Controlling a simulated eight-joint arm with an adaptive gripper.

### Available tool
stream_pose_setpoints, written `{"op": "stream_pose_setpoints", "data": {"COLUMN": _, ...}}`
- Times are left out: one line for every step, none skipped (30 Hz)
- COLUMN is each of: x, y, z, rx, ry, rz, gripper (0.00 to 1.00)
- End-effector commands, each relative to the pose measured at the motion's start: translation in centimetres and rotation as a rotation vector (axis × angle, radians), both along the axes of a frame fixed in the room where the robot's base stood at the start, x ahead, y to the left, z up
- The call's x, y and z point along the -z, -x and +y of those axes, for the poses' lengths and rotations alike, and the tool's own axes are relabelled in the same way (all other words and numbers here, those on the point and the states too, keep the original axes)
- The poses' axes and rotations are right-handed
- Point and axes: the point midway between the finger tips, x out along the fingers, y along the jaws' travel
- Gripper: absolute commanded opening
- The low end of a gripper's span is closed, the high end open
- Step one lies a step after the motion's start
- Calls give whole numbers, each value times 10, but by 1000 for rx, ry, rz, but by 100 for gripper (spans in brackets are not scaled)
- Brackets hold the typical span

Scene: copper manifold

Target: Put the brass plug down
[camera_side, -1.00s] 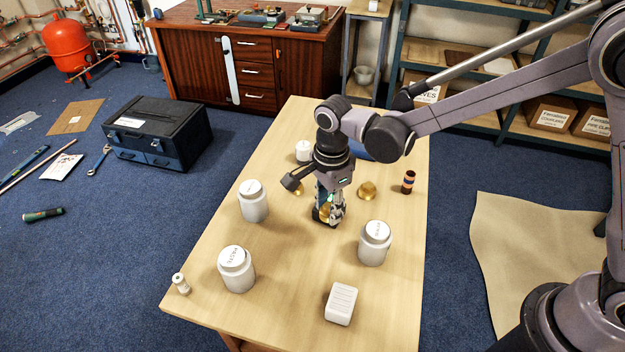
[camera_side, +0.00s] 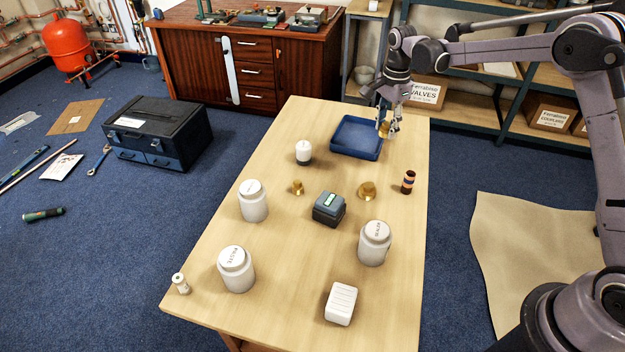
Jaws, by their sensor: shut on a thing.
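My gripper (camera_side: 389,132) is shut on the brass plug (camera_side: 384,129), a small gold-coloured piece partly hidden by the fingers. It hangs over the right edge of the blue tray (camera_side: 343,147) at the far end of the table. The tray's visible floor is bare. I cannot tell exactly how high the plug is above it.
Two brass fittings (camera_side: 297,188) (camera_side: 367,191), a dark grey box with a green display (camera_side: 329,208), a copper-and-black cylinder (camera_side: 408,182), several white jars (camera_side: 253,201) and a white block (camera_side: 341,304) stand on the wooden table (camera_side: 290,270).

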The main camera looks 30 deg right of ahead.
Motion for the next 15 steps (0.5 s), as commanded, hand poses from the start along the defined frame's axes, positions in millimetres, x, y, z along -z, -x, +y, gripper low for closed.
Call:
{"op": "stream_pose_setpoints", "data": {"x": 0, "y": -5, "z": -24, "rx": 10, "ry": 0, "rz": 0, "gripper": 2}}
{"op": "stream_pose_setpoints", "data": {"x": 0, "y": -7, "z": -36, "rx": 11, "ry": 0, "rz": 0, "gripper": 2}}
{"op": "stream_pose_setpoints", "data": {"x": 0, "y": -10, "z": -50, "rx": 11, "ry": 0, "rz": 0, "gripper": 2}}
{"op": "stream_pose_setpoints", "data": {"x": 0, "y": -11, "z": -60, "rx": 12, "ry": 0, "rz": 0, "gripper": 2}}
{"op": "stream_pose_setpoints", "data": {"x": 0, "y": -12, "z": -69, "rx": 12, "ry": 0, "rz": 0, "gripper": 2}}
{"op": "stream_pose_setpoints", "data": {"x": 0, "y": -13, "z": -79, "rx": 12, "ry": 0, "rz": 0, "gripper": 2}}
{"op": "stream_pose_setpoints", "data": {"x": 0, "y": -14, "z": -86, "rx": 12, "ry": 0, "rz": 0, "gripper": 2}}
{"op": "stream_pose_setpoints", "data": {"x": 0, "y": -14, "z": -92, "rx": 12, "ry": 0, "rz": 0, "gripper": 2}}
{"op": "stream_pose_setpoints", "data": {"x": 0, "y": -14, "z": -99, "rx": 12, "ry": 0, "rz": 0, "gripper": 2}}
{"op": "stream_pose_setpoints", "data": {"x": 0, "y": -14, "z": -103, "rx": 11, "ry": 0, "rz": 0, "gripper": 2}}
{"op": "stream_pose_setpoints", "data": {"x": 0, "y": -15, "z": -105, "rx": 11, "ry": 0, "rz": 0, "gripper": 2}}
{"op": "stream_pose_setpoints", "data": {"x": 1, "y": -16, "z": -107, "rx": 10, "ry": 0, "rz": 0, "gripper": 2}}
{"op": "stream_pose_setpoints", "data": {"x": 2, "y": -17, "z": -108, "rx": 10, "ry": 0, "rz": 0, "gripper": 2}}
{"op": "stream_pose_setpoints", "data": {"x": 4, "y": -18, "z": -107, "rx": 9, "ry": 0, "rz": 0, "gripper": 2}}
{"op": "stream_pose_setpoints", "data": {"x": 6, "y": -21, "z": -104, "rx": 7, "ry": 0, "rz": 0, "gripper": 2}}
